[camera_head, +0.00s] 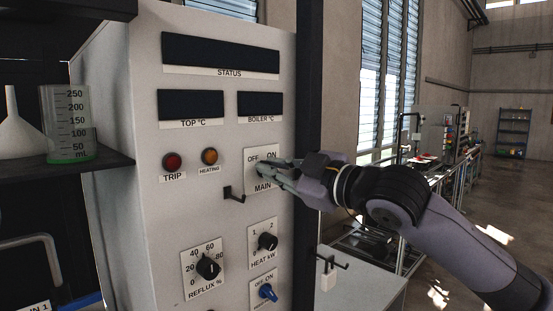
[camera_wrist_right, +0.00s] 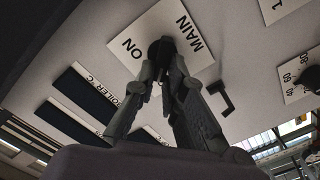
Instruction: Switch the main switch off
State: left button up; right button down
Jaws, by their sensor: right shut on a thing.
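The main switch plate (camera_head: 262,155), white and labelled OFF, ON and MAIN, is on the grey control panel (camera_head: 150,230) in the head view. My right gripper (camera_head: 264,172) reaches in from the right and is shut on the switch's knob. In the right wrist view, the fingers of my right gripper (camera_wrist_right: 166,62) close around the dark main switch knob (camera_wrist_right: 160,46), beside the ON and MAIN lettering. The fingers hide part of the knob, so I cannot tell which way it points. My left gripper is not in view.
A black hook (camera_head: 234,194) sticks out just below left of the switch. The reflux knob (camera_head: 208,268), heat knob (camera_head: 268,242) and a blue knob (camera_head: 267,292) are lower. A shelf (camera_head: 110,164) at left holds a beaker (camera_head: 68,120) and a funnel (camera_head: 18,130).

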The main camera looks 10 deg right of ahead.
jog(key=shift+n, duration=0.5)
jog(key=c, duration=1.7)
grip_release()
jog(key=shift+o, duration=0.2)
jog(key=v, duration=1.2)
